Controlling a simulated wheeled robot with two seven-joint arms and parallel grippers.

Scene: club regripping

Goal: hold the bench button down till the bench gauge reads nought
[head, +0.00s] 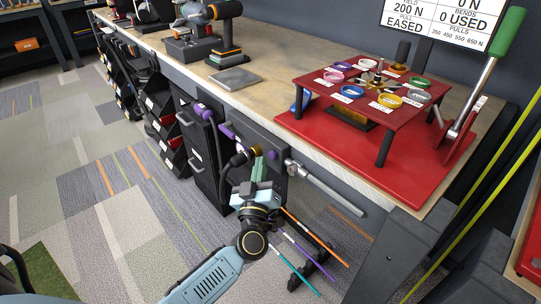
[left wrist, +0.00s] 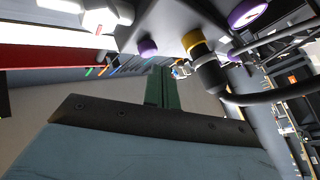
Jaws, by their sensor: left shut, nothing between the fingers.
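The bench front panel carries a round purple button (head: 273,154), which also shows in the left wrist view (left wrist: 147,47). My left gripper (head: 257,160) is in front of that panel, its green fingers shut and empty. In the left wrist view the fingertips (left wrist: 160,70) point at the panel just below and right of the purple button; I cannot tell whether they touch it. The gauge board (head: 440,20) at the top right shows 0 N, yield 200 N, pull eased and 0 bends used. My right gripper is out of view.
A black hose fitting with a yellow ring (left wrist: 195,45) sits close beside the fingers. A grey bar (head: 325,187) juts from the panel to the right. A red stand (head: 300,125) with coloured rings is on the bench. Coloured rods (head: 300,262) lie below the gripper.

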